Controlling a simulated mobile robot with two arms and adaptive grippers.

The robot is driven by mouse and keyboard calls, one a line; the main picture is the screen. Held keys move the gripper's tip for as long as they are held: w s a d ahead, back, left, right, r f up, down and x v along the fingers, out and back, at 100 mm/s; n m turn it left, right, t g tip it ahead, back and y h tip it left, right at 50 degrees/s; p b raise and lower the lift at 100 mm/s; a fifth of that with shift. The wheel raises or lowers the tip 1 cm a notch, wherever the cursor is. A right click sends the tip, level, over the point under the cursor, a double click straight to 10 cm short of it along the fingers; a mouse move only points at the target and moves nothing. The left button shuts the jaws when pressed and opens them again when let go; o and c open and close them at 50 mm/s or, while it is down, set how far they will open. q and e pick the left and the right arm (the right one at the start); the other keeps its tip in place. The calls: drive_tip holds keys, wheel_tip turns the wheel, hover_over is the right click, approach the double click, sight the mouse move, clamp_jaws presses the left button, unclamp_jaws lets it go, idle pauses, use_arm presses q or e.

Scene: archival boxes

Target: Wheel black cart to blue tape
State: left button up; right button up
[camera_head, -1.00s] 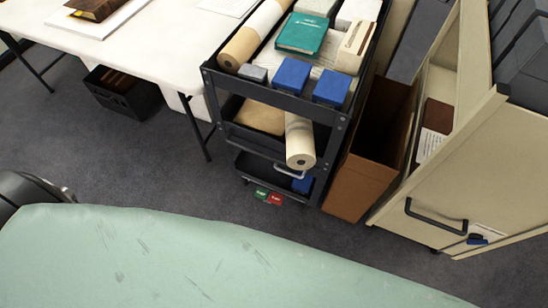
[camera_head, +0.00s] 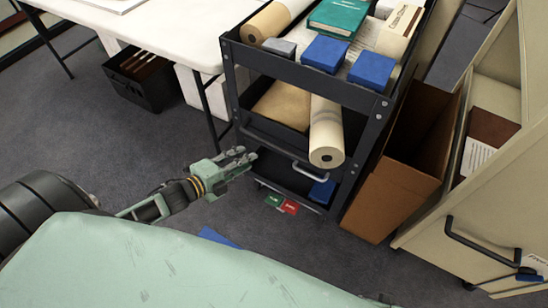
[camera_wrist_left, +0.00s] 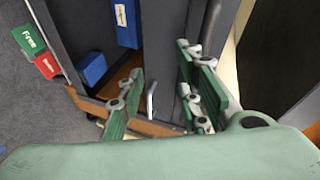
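The black cart (camera_head: 262,68) stands in the middle of the head view, loaded with boxes, a book and rolls. A pale pull handle (camera_head: 311,173) shows low on its near end. Green (camera_head: 274,201) and red (camera_head: 291,207) tabs sit at its foot; the green one (camera_wrist_left: 28,39) reads "Free" in the wrist view. My left gripper (camera_head: 246,158) is just left of the cart's near end, its fingers apart and empty. The wrist view shows the fingers spread (camera_wrist_left: 160,98). A blue strip (camera_head: 217,237), possibly the tape, lies on the floor, partly hidden by my body. My right gripper is not seen.
A white table (camera_head: 180,40) with a black crate (camera_head: 145,80) under it stands left of the cart. A brown open box (camera_head: 395,190) and a beige cabinet cart (camera_head: 510,215) stand close on the right. Grey floor is clear at left.

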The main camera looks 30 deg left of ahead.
sight(274, 146)
use_arm(q)
drive_tip(key=w+d+r+m, duration=0.1)
drive_tip(key=w+d, duration=0.1)
drive_tip(key=w+d+r+m+h+b, duration=0.1)
drive_tip(key=w+d, duration=0.1)
drive_tip(key=w, duration=0.1)
drive_tip(key=w+d+r+m+h+b, duration=0.1)
drive_tip(key=w+d, duration=0.1)
drive_tip(key=d, duration=0.1)
drive_tip(key=shift+w+r+t, duration=0.15)
drive_tip(key=shift+w+t, duration=0.15)
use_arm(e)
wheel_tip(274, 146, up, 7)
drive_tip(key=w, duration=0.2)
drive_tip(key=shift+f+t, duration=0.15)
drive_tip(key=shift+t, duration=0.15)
use_arm(q)
clamp_jaws()
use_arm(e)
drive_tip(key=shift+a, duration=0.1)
